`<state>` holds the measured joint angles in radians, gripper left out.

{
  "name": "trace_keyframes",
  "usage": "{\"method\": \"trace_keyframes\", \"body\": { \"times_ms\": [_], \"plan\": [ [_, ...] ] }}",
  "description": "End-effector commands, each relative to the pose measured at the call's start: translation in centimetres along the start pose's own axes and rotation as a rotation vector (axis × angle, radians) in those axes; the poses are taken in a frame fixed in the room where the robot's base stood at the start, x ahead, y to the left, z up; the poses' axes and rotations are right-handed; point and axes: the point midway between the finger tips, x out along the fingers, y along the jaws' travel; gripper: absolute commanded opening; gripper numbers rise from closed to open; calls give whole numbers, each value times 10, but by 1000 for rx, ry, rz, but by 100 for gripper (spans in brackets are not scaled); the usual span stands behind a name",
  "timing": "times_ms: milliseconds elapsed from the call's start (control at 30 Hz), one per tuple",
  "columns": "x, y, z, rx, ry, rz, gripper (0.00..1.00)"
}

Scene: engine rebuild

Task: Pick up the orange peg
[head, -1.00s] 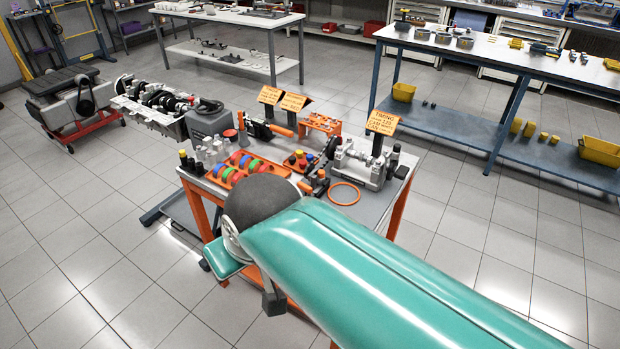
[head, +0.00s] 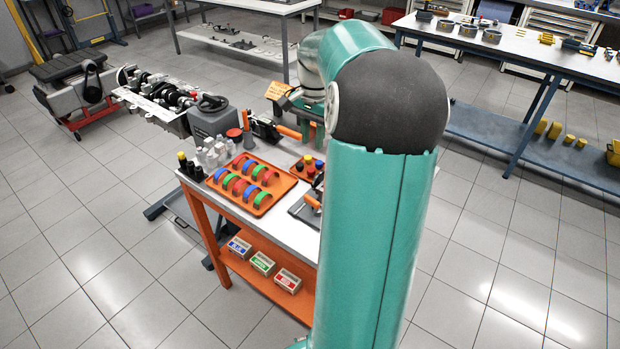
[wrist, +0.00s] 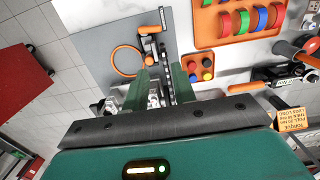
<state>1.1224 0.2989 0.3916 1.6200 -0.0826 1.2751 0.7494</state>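A small orange tray (head: 296,172) with several short coloured pegs sits on the workbench; it also shows in the wrist view (wrist: 188,58), just right of my gripper. The pegs look yellow, red, orange and dark. They are too small for me to be certain which one is the orange peg. My gripper (wrist: 161,70) is open, its two green fingers apart over the bench with nothing held between them. The fingers stand left of the pegs and touch none of them.
A larger orange tray (head: 262,205) holds red, green and blue half-rings. An orange ring (wrist: 113,66) and a crank-like part (wrist: 163,48) lie near my fingers. An orange sign (wrist: 291,120) stands at the lower right. Labelled boxes (head: 263,263) rest on the lower shelf.

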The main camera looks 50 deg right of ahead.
Motion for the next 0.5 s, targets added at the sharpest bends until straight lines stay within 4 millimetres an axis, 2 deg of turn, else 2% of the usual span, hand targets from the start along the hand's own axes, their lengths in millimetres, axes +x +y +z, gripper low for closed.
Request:
{"method": "trace_keyframes", "body": {
  "times_ms": [33,100,200,367,500],
  "plan": [
    [8,14,-23,70,-26,-3,27],
    [14,27,-42,140,-51,-6,27],
    [20,38,-57,196,-71,-11,27],
    [36,41,-60,214,-79,-10,27],
    [64,39,-57,209,-80,-9,27]
  ]
}}
